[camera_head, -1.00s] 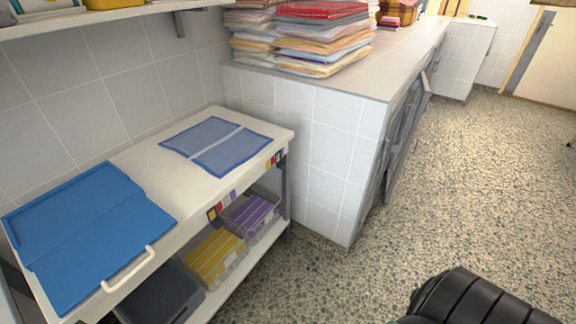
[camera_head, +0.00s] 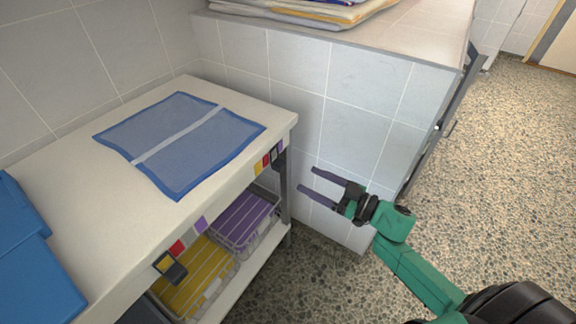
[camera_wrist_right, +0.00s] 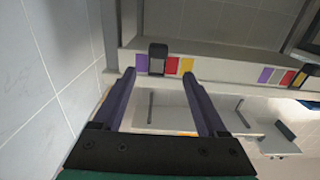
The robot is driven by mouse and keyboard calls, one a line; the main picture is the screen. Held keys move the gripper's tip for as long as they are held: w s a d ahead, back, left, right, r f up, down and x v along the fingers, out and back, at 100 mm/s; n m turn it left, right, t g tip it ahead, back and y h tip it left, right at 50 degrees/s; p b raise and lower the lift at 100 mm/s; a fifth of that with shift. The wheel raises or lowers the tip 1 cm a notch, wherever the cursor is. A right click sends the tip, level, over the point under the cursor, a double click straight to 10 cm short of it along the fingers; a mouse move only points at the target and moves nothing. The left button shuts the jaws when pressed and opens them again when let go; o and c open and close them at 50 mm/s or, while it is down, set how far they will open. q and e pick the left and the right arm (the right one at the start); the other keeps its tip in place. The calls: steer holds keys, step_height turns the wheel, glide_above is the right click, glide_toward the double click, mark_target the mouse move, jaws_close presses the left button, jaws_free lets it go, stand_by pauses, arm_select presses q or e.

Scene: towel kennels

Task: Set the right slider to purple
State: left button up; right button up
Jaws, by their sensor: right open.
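The right slider strip (camera_head: 268,160) is on the front edge of the white table, near its right corner. Its dark slider tab (camera_wrist_right: 157,58) stands between the purple patch (camera_wrist_right: 142,63) and the red patch (camera_wrist_right: 172,65) in the right wrist view, with yellow beyond red. The patch under the tab is hidden. My right gripper (camera_head: 306,179) is open and empty, right of the table corner. In the wrist view its fingertips (camera_wrist_right: 157,76) point at the strip, apart from it. My left gripper is not in view.
A second strip's slider (camera_head: 171,268) sits at its yellow end, further left. A blue-edged mat (camera_head: 180,180) and a blue folded towel (camera_head: 30,255) lie on the tabletop. Purple and yellow towels (camera_head: 240,213) fill baskets below. A tiled counter (camera_head: 340,110) stands close behind my right gripper.

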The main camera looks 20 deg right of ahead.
mark_target(284, 167)
steer(key=x, duration=0.9)
steer(key=shift+w+f, duration=0.15)
steer(key=shift+w, duration=0.15)
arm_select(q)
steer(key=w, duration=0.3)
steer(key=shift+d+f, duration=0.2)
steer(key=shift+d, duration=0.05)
arm_select(e)
jaws_close()
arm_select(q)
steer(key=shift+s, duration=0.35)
